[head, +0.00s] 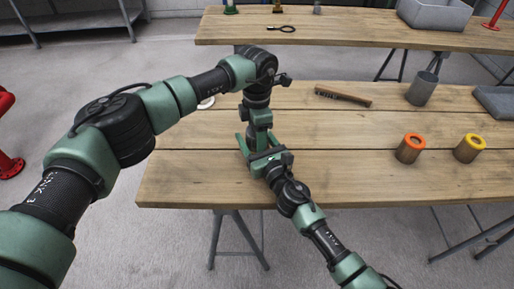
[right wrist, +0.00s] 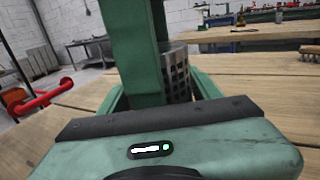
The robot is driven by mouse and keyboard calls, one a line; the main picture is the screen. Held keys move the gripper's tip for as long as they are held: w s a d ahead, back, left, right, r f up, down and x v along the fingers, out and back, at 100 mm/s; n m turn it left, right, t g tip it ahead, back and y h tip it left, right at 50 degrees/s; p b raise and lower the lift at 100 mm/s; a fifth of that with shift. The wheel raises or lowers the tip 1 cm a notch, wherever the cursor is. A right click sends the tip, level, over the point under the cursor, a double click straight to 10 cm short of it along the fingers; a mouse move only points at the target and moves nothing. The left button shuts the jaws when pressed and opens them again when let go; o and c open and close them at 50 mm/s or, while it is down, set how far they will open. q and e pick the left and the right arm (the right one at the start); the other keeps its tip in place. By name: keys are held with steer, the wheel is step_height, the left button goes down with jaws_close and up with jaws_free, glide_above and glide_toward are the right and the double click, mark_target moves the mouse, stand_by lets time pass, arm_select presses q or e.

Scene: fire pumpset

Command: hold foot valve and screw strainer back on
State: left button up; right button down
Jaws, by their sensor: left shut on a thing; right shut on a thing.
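The strainer (right wrist: 180,75), a grey metal cylinder with square holes, stands upright between the fingers of my right gripper (right wrist: 160,98). My right gripper (head: 250,146) is low over the near table and shut on the strainer. My left gripper (head: 258,121) points down from above at the same spot and is shut on the foot valve, which is largely hidden by the grippers. Green parts of the left gripper (right wrist: 132,50) rise in front of the strainer in the right wrist view. I cannot tell how the threads sit.
On the near table (head: 205,180) are a wooden-handled brush (head: 342,97), a grey cylinder (head: 421,89), an orange-ringed cylinder (head: 409,149), a yellow-ringed one (head: 468,149) and a grey tray (head: 495,102). A far table (head: 345,30) holds a grey bin (head: 435,12). The near table's front left is clear.

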arm_select(q)
steer(key=m, duration=0.2)
steer(key=shift+m, duration=0.3)
arm_select(e)
steer(key=shift+f, duration=0.1)
arm_select(q)
steer(key=o, duration=1.6)
step_height(320, 180, up, 12)
steer(key=shift+r, duration=0.1)
arm_select(e)
steer(key=shift+c, duration=1.2)
jaws_free()
steer(key=shift+v, duration=3.9)
